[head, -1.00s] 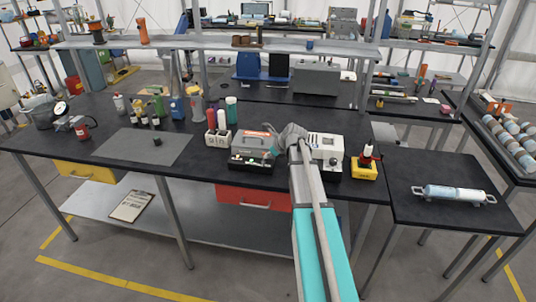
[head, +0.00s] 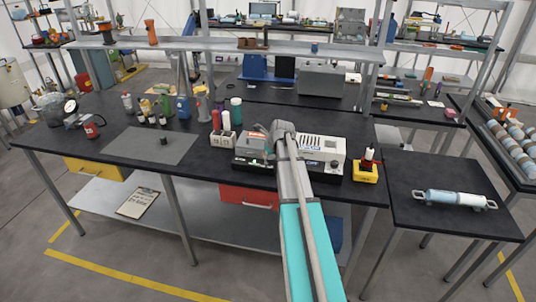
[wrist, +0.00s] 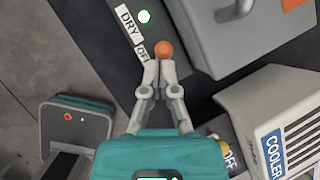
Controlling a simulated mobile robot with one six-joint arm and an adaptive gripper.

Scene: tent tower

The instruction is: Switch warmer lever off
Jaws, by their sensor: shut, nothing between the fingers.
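In the wrist view an orange ball knob (wrist: 163,47) sits beside an OFF label and a DRY label (wrist: 129,20), most of whose wording is cut off. No label reading "warmer" is legible.
The cooler (wrist: 262,125) stands close on the right in the wrist view, with a second, yellow knob (wrist: 222,146) by another OFF label. A yellow holder (head: 365,174) is right of the cooler. A bottle rack (head: 222,140) is left of the grey box.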

